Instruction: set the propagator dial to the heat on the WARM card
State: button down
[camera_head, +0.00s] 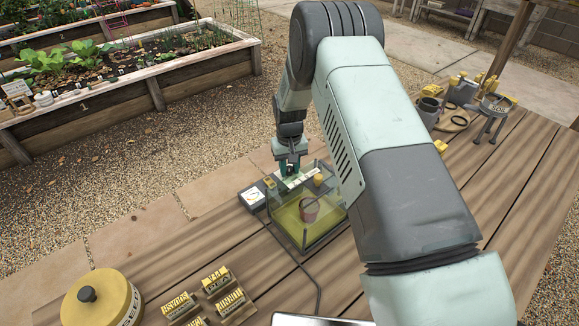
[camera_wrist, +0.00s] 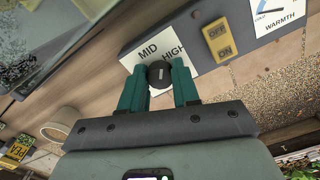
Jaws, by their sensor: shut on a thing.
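The propagator (camera_head: 328,232) is a clear box on the wooden table, with a grey control strip (camera_wrist: 220,76) along one side. In the wrist view, the round dark dial (camera_wrist: 160,78) sits on a white scale plate (camera_wrist: 129,62) marked MID and HIGH. The rest of the scale is hidden by my fingers. My gripper (camera_wrist: 158,67) has its teal fingers on either side of the dial, shut on it. A small pale mark shows on the dial, but I cannot tell its exact setting. In the head view my gripper (camera_head: 289,168) is at the propagator's far edge. I cannot make out a WARM card.
A yellow OFF/ON switch (camera_wrist: 219,40) and a white WARMTH gauge (camera_wrist: 280,14) are on the strip. A reddish pot (camera_head: 309,210) stands inside the box. Yellow lettered blocks (camera_head: 216,281) and a round yellow tin (camera_head: 98,300) lie nearer. Pots and tools (camera_head: 462,92) stand at right.

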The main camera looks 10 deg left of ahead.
aim_at(289, 169)
jog(key=m, duration=0.6)
jog(key=shift+m, duration=0.4)
dwell(0.3)
jog(key=c, duration=0.8)
grip_release()
notch_tip(289, 169, up, 11)
jog(key=shift+f, duration=0.1)
